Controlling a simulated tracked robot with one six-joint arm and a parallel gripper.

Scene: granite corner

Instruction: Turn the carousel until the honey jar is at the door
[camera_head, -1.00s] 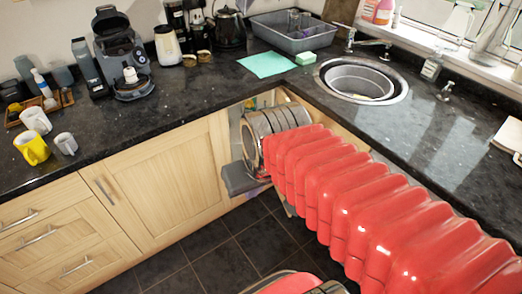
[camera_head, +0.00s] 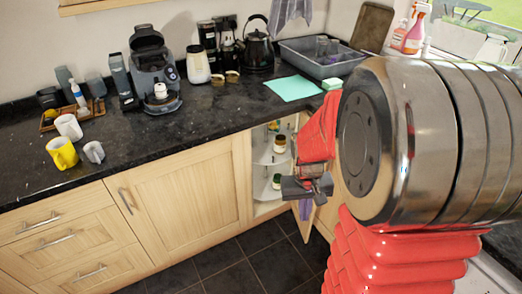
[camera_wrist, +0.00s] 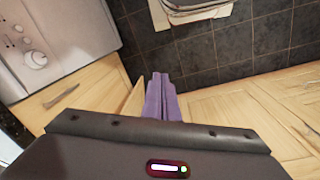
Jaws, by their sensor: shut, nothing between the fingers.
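The carousel (camera_head: 262,196) shows as pale shelves inside the open corner cupboard in the head view. A jar (camera_head: 279,144) with a pale lid stands on its upper shelf, and another jar (camera_head: 277,181) stands on a lower shelf. I cannot tell which jar holds honey; the rest of the carousel is hidden by the cupboard front and my arm. The cupboard door (camera_head: 304,226) stands open. My gripper (camera_head: 306,188) is shut and empty, in front of the opening, apart from the jars. In the wrist view its dark body fills the bottom.
The black worktop (camera_head: 215,112) overhangs the cupboards. Mugs, including a yellow mug (camera_head: 62,153), and a coffee machine (camera_head: 156,72) stand on it. The tiled floor (camera_head: 215,262) is clear at the front.

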